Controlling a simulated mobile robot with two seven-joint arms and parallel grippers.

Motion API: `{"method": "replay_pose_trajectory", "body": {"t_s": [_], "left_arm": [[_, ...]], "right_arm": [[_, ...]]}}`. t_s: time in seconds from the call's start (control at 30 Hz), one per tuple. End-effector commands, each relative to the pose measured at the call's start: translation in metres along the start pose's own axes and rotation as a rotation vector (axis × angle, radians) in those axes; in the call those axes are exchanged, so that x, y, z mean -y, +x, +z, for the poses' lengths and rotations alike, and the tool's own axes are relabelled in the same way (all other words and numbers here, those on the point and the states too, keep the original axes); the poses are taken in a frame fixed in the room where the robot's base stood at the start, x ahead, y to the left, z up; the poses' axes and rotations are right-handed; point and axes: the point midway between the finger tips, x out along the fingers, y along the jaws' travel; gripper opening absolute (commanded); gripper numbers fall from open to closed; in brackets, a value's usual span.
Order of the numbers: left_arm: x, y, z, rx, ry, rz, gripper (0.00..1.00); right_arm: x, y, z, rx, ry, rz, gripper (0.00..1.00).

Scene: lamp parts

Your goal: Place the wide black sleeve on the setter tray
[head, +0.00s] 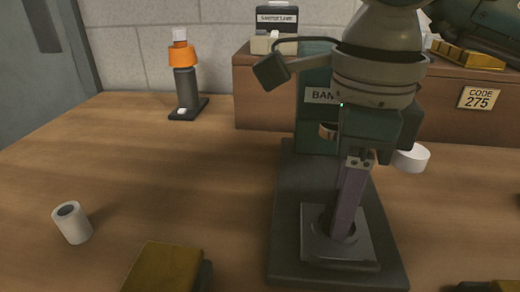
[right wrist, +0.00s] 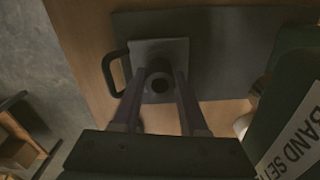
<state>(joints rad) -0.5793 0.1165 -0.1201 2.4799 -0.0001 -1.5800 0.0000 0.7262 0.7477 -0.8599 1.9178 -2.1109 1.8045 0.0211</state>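The setter tray (head: 362,258) is a square grey plate on the dark base of the band setter. In the right wrist view the tray (right wrist: 178,48) has a loop handle on its left. A short dark round sleeve with an open bore (right wrist: 160,82), seemingly the wide black sleeve, stands upright about mid-tray; in the head view it is mostly hidden behind a finger. My right gripper (head: 345,225) points down over the tray. In the right wrist view its fingers (right wrist: 160,78) are apart, one each side of the sleeve, with narrow gaps visible. My left gripper is out of view.
A white sleeve (head: 76,227) stands at the left. A lamp with an orange ring (head: 182,56) stands at the back left. A white round piece (head: 411,158) is right of the setter. A yellow-topped block (head: 165,268) is at the front. The left table is mostly clear.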

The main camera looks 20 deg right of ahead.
Motion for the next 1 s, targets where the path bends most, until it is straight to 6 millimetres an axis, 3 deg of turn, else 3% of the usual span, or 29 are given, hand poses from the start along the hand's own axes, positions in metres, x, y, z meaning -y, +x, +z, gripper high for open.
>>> {"method": "replay_pose_trajectory", "body": {"t_s": [0.03,0.2,0.57,1.0], "left_arm": [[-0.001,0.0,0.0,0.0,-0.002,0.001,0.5],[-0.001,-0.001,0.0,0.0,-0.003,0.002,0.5],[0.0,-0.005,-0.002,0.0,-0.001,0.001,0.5],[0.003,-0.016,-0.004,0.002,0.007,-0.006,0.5]], "right_arm": [[0.0,0.0,0.0,0.0,0.0,0.0,0.5],[0.0,0.0,0.0,-0.001,0.001,0.0,0.69],[0.0,-0.008,0.0,0.002,0.0,-0.001,0.69],[0.001,-0.1,0.001,0.003,0.0,-0.003,0.69]]}}
